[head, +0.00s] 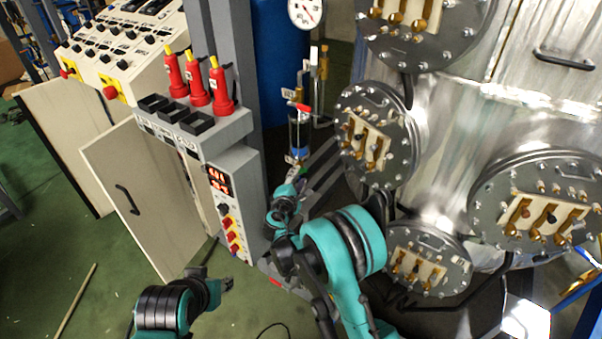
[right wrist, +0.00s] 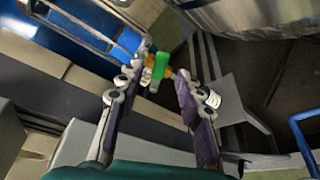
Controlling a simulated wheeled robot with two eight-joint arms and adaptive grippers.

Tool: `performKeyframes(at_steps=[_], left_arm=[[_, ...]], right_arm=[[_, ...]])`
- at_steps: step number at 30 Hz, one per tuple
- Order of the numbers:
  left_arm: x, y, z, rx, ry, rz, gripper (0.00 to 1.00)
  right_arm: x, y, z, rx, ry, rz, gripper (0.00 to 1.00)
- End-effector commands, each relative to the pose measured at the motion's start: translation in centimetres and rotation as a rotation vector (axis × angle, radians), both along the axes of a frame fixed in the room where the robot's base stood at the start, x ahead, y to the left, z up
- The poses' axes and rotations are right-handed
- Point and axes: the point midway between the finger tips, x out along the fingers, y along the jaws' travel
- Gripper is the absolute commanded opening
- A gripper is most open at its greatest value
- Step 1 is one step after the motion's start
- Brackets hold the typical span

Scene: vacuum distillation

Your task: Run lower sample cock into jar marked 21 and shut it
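In the right wrist view, a cock with a green handle (right wrist: 157,68) and a brass-coloured body shows between the fingertips of my right gripper (right wrist: 154,78). The fingers are apart, one on each side of the handle; I cannot tell whether either touches it. In the head view, my right gripper (head: 296,172) is at the foot of the sample line, below a red-handled cock (head: 301,107) and a clear vessel with blue in it (head: 299,140). My left gripper (head: 220,284) is low at the left, apart from the line; its fingers are unclear. I cannot make out a jar marked 21.
A grey control post (head: 241,205) with red-topped fittings stands left of my right arm. A steel vessel with bolted flanges (head: 420,258) stands at right. A blue drum (head: 283,60) is behind.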

Motion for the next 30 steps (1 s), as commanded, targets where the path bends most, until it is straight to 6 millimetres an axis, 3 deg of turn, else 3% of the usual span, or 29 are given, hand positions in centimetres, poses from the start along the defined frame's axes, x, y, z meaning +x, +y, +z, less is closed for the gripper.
performKeyframes(at_steps=[6,16,17,20,21,23,30], left_arm=[[0.0,0.0,0.0,0.0,0.0,0.0,0.36],[0.0,0.0,0.0,0.0,0.0,0.0,0.36],[0.0,0.0,0.0,0.0,0.0,0.0,0.36],[0.0,0.0,0.1,0.0,0.0,0.0,0.36],[0.0,0.0,0.1,0.0,0.0,0.0,0.36],[0.0,0.0,0.3,0.0,0.0,0.0,0.36],[0.0,0.0,1.1,0.0,0.0,0.0,0.36]], right_arm=[[-2.3,0.7,0.4,0.001,0.0,0.0,0.36],[-2.7,0.7,0.5,0.001,0.0,-0.002,0.36],[-2.7,0.7,0.5,0.001,0.0,-0.002,0.34],[-2.7,0.8,0.2,-0.035,0.004,0.0,0.07],[-2.6,0.9,-0.1,-0.083,0.01,0.002,0.0],[-2.6,1.2,-0.9,-0.2,0.025,0.001,0.0],[-4.2,2.1,-5.8,-0.994,0.158,-0.06,0.0]])
